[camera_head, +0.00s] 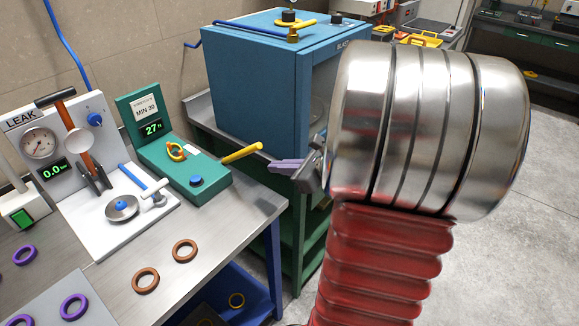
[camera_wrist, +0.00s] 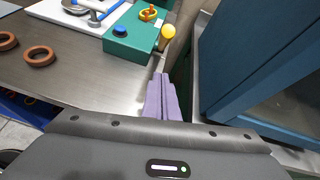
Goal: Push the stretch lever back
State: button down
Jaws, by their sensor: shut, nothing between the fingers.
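The green stretch tester (camera_head: 170,155) stands on the steel bench, with a display reading 27 and a "MIN 30" label. Its stretch lever, a yellow handle (camera_head: 242,153), sticks out from its right side over the bench edge. An orange ring (camera_head: 176,151) sits on the tester, and it also shows in the wrist view (camera_wrist: 148,14). My gripper (camera_head: 271,166) has purple fingers, shut and empty, just right of the lever's end. In the wrist view the fingertips (camera_wrist: 161,79) point towards the yellow lever end (camera_wrist: 168,32), with a gap between them. The lever's base is partly hidden there.
A blue blast cabinet (camera_head: 248,85) stands close behind and right of my gripper. The white leak tester (camera_head: 85,170) is left of the green tester. Brown rings (camera_head: 146,280) and purple rings (camera_head: 74,306) lie on the bench. The bench's right corner is clear.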

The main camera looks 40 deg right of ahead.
jog(key=shift+w+a+r, duration=0.25)
jog(key=shift+w+r, duration=0.15)
jog(key=shift+w, duration=0.25)
jog(key=shift+w+a+r, duration=0.2)
jog(key=shift+w+r, duration=0.15)
jog(key=shift+w, duration=0.25)
jog(key=shift+w+a+r, duration=0.25)
jog(key=shift+w+r, duration=0.15)
jog(key=shift+w, duration=0.25)
jog(key=shift+r, duration=0.1)
jog(key=shift+d+r, duration=0.1)
